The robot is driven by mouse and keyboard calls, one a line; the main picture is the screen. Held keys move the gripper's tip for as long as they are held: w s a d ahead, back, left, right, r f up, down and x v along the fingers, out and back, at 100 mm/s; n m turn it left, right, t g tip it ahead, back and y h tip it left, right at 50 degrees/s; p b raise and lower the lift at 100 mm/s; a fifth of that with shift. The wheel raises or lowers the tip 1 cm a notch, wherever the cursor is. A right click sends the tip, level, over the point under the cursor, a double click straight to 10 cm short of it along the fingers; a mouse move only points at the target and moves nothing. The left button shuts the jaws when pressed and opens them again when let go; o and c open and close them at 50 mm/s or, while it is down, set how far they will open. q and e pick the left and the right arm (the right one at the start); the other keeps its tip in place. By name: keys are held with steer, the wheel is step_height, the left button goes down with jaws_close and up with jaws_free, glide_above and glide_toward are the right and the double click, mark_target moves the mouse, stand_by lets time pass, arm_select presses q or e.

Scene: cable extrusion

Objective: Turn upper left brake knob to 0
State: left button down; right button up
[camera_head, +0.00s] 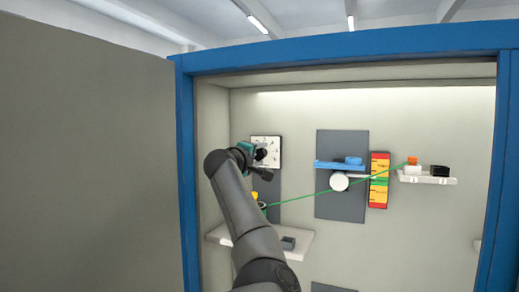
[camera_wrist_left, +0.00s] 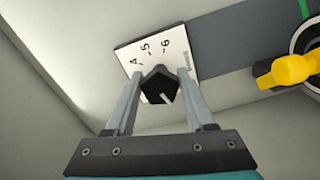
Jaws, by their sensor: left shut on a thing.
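The upper left brake knob (camera_wrist_left: 160,85) is black with a pale pointer line and sits on a white dial plate (camera_wrist_left: 140,53). The numbers 4, 5 and 6 show on the plate in the left wrist view; the rest is hidden. The dial plate (camera_head: 266,142) also shows at the upper left inside the cabinet in the head view. My left gripper (camera_wrist_left: 158,88) has its two fingers on either side of the knob and is shut on it. In the head view, my left gripper (camera_head: 262,155) partly covers the dial. My right gripper is not in view.
A yellow part (camera_wrist_left: 290,70) sits beside the dial panel. A green cable (camera_head: 310,193) runs across to a white shelf (camera_head: 428,179). A red-yellow-green scale (camera_head: 379,180) and a white roller (camera_head: 339,182) stand mid-cabinet. The blue frame (camera_head: 186,180) borders the left.

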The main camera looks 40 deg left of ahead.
arm_select(q)
steer(key=shift+n+p, duration=1)
steer(key=shift+n, duration=0.4)
steer(key=shift+c, duration=1.5)
jaws_free()
steer(key=shift+s+d, duration=0.2)
steer(key=shift+s, duration=0.4)
steer(key=b+v, duration=0.4)
steer(key=v, duration=1)
steer(key=shift+r, duration=0.1)
